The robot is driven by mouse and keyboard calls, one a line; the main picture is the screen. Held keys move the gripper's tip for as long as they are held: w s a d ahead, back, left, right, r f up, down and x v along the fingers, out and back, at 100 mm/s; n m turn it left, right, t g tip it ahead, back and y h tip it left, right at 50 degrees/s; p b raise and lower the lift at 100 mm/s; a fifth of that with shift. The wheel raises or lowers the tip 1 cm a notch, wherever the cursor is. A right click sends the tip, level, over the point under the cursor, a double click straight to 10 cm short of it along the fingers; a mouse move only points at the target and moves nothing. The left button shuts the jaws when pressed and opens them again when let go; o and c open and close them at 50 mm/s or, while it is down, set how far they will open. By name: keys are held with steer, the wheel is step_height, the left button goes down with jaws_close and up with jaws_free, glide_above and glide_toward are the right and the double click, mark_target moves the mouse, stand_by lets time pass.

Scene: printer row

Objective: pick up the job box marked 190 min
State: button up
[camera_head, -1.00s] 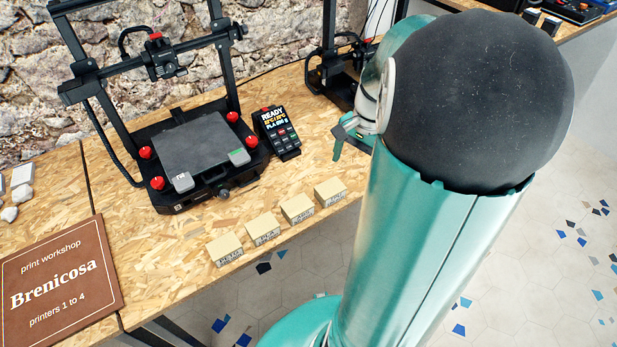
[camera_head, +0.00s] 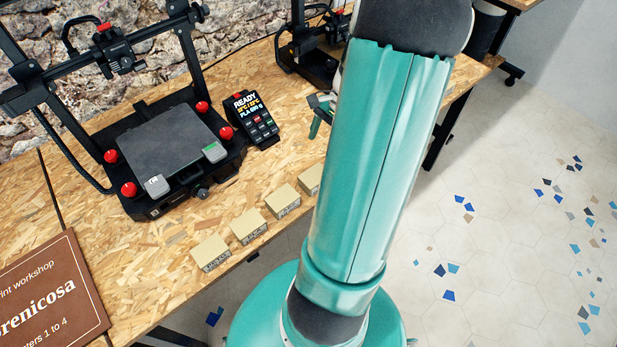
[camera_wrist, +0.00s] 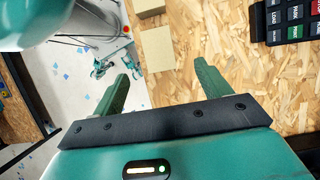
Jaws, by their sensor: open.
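A row of several small tan job boxes stands along the front edge of the wooden table. From left to right in the head view they are a first box (camera_head: 211,253), a second (camera_head: 248,227), a third (camera_head: 282,201) and a fourth (camera_head: 310,180), partly behind my arm. Their front markings are too small to read, so I cannot tell which says 190 min. My gripper (camera_wrist: 163,82) is open and empty, its green fingers apart. In the wrist view one box (camera_wrist: 158,52) lies ahead between the finger directions, with another box (camera_wrist: 149,10) beyond it.
A printer (camera_head: 165,145) with red knobs stands behind the boxes, with a keypad display (camera_head: 251,117) reading READY beside it. A brown sign (camera_head: 50,300) lies at the left. A second printer (camera_head: 305,50) is further back. Floor lies beyond the table's front edge.

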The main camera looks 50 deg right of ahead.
mark_target(315, 175)
steer(key=x, duration=0.7)
steer(key=shift+s, duration=0.4)
steer(key=shift+x, duration=2.8)
steer(key=shift+w+d, duration=0.1)
steer(key=shift+d, duration=0.1)
steer(key=c, duration=1.1)
